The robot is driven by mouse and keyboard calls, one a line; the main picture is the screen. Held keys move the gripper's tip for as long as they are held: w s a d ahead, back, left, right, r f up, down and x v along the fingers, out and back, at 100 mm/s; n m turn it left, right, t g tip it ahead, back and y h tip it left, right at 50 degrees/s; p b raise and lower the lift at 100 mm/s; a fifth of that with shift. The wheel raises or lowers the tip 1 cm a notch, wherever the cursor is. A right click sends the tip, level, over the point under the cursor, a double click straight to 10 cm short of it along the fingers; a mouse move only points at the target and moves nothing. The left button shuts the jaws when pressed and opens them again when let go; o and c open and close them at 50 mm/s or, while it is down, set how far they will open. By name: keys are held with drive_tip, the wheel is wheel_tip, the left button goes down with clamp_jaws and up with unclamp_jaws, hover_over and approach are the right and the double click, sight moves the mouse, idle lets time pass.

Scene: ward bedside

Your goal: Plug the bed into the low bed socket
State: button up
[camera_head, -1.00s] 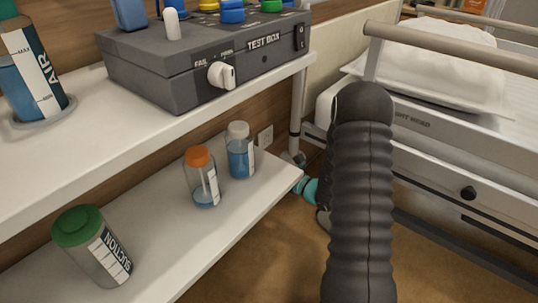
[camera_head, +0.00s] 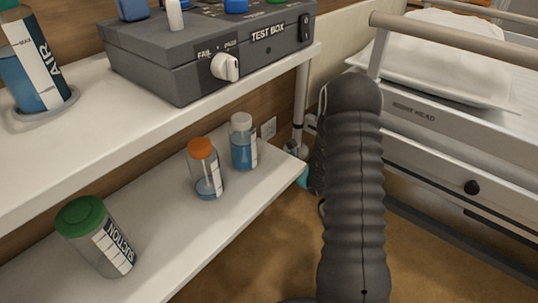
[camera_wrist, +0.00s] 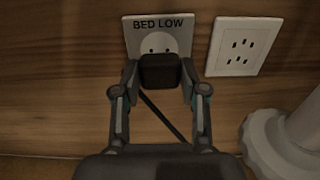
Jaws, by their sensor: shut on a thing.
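In the wrist view my gripper (camera_wrist: 160,82) is shut on a black plug (camera_wrist: 160,71), with one finger on each side of it. The plug is just below the two round holes of the socket plate marked BED LOW (camera_wrist: 183,42) and overlaps the plate's lower part. I cannot tell whether it touches the plate. A dark cord (camera_wrist: 161,116) runs down to the right behind my gripper. The bed (camera_head: 435,150) is at the right in the head view. There my arm and the shelf's end hide most of my gripper and the plug.
A second, unmarked socket plate (camera_wrist: 242,46) is right of BED LOW. A pale round post foot (camera_wrist: 279,140) stands at lower right. In the head view, the lower shelf (camera_head: 170,225) holds several bottles, and the upper shelf carries a test box (camera_head: 180,75).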

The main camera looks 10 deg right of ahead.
drive_tip(key=shift+x, duration=1.05)
drive_tip(key=shift+r+b, duration=0.1)
drive_tip(key=shift+b, duration=0.35)
idle(1.7)
drive_tip(key=shift+w+a, duration=0.3)
drive_tip(key=shift+w, duration=0.1)
idle(0.3)
drive_tip(key=o, duration=1.1)
drive_tip(key=shift+o, duration=0.2)
drive_tip(key=v, duration=1.2)
